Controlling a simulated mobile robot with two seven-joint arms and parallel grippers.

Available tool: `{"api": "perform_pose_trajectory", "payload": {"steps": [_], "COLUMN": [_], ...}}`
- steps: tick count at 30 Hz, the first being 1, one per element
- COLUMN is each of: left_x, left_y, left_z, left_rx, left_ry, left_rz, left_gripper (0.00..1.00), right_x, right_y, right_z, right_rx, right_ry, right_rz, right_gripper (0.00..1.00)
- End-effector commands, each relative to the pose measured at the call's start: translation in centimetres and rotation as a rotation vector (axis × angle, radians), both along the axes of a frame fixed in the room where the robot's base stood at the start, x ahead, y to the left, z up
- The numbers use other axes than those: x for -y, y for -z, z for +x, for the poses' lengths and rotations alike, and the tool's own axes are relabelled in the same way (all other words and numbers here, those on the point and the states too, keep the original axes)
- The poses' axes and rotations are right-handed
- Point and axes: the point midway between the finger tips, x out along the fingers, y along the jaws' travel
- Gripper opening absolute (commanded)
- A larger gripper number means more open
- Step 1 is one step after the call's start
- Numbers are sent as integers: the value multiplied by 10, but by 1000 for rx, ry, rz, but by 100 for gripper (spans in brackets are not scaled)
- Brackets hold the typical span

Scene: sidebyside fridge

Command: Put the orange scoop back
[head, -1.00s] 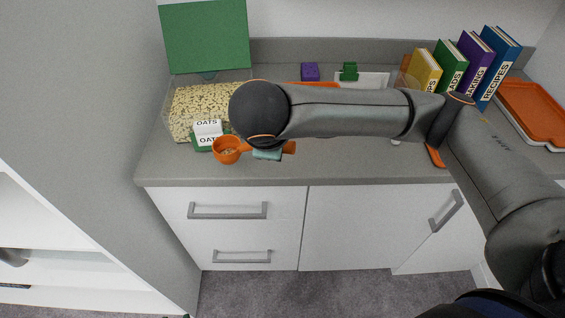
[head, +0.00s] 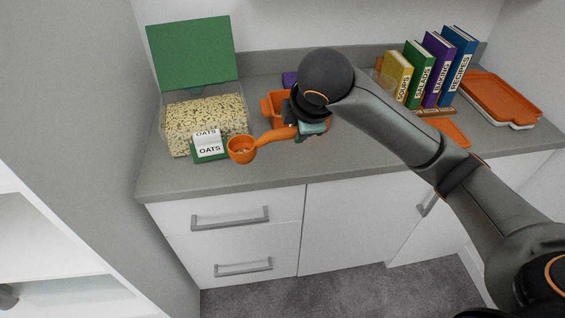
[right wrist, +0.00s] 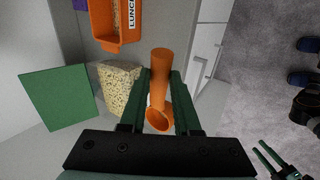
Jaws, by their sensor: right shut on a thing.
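The orange scoop (head: 242,150) is held above the counter, its bowl in front of the oats bin (head: 228,143) and its handle running right to my right gripper (head: 308,128). The gripper is shut on the handle. In the right wrist view the scoop (right wrist: 160,62) lies between the two green fingers (right wrist: 160,95). Whether the bowl holds anything is unclear. The clear bin is full of oats, with its green lid (head: 192,52) raised and OATS labels on its front. My left gripper (right wrist: 268,152) shows small at the lower right of the right wrist view, fingers apart, holding nothing visible.
An orange lunch box (head: 270,106), with oats inside in the right wrist view, stands behind my right gripper. A purple item (head: 289,79) is behind it. Books (head: 432,72) and an orange-lidded tray (head: 500,98) stand right. The counter's front strip (head: 215,180) is clear.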

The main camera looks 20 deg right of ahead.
Motion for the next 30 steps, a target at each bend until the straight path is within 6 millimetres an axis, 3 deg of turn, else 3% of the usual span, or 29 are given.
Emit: {"api": "perform_pose_trajectory", "payload": {"steps": [11, 23, 30], "left_x": [0, 0, 0], "left_y": [0, -4, -4], "left_z": [0, 0, 0], "left_rx": [0, 0, 1], "left_ry": [1, 1, 1], "left_rz": [-1, -1, -1], "left_gripper": [50, 50, 50], "right_x": [5, 83, 109], "right_y": [2, 42, 82], "right_z": [2, 45, 62], "right_rx": [-2, -5, -2], "right_ry": [3, 7, 3], "right_rz": [-1, -1, 0], "right_gripper": [0, 0, 0]}}
